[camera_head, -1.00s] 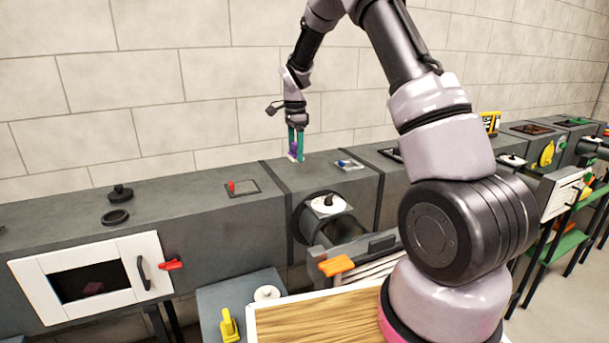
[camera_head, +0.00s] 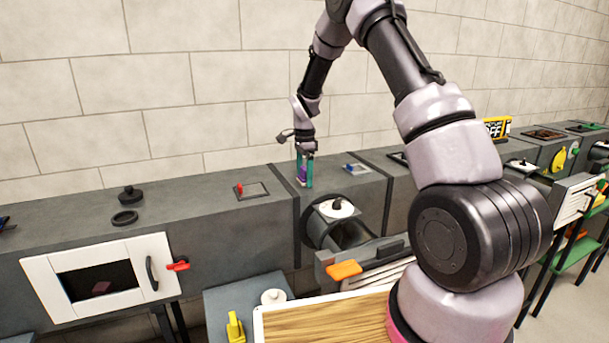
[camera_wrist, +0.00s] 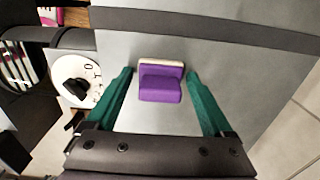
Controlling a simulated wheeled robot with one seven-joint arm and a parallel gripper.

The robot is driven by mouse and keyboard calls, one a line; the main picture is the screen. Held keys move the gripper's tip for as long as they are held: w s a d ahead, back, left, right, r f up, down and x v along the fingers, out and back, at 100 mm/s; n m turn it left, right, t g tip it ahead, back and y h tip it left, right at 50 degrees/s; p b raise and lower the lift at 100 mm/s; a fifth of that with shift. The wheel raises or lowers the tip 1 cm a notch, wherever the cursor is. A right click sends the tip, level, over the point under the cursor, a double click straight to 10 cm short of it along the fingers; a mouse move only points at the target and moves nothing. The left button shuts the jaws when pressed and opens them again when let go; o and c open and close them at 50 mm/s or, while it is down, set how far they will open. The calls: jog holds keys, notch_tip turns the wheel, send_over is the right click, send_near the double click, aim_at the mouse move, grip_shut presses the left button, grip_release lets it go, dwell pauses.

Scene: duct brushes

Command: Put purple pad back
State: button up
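The purple pad (camera_wrist: 160,84), with a pale strip along one edge, sits between the tips of my gripper's teal fingers (camera_wrist: 160,76) in the wrist view.
A white round cap with a black knob (camera_head: 337,208) is in front. A white-framed door (camera_head: 100,278) is at left. A wooden-topped table (camera_head: 325,322) is nearest.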

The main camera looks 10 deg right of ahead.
aim_at(304, 167)
jog(key=shift+r, duration=0.1)
notch_tip(304, 167, up, 12)
jog(key=shift+f, duration=0.1)
jog(key=s+d+r+n+t+y, duration=0.1)
jog(key=s+d+r+n+t, duration=0.15)
jog(key=s+r, duration=0.6)
jog(key=s+d+r+n+t, duration=0.1)
jog(key=s+d+r+n, duration=0.15)
jog(key=s+r, duration=0.6)
jog(key=s+r+n+t, duration=0.1)
jog(key=s+n+t, duration=0.1)
jog(key=s, duration=0.7)
jog(key=s+r+n+t+y, duration=0.1)
jog(key=s+n, duration=0.3)
jog(key=s, duration=0.5)
jog(key=shift+d+r+n+t, duration=0.25)
jog(key=shift+d+n+t, duration=0.05)
jog(key=shift+d+t, duration=0.1)
jog(key=shift+s+a, duration=0.1)
jog(key=shift+s, duration=0.05)
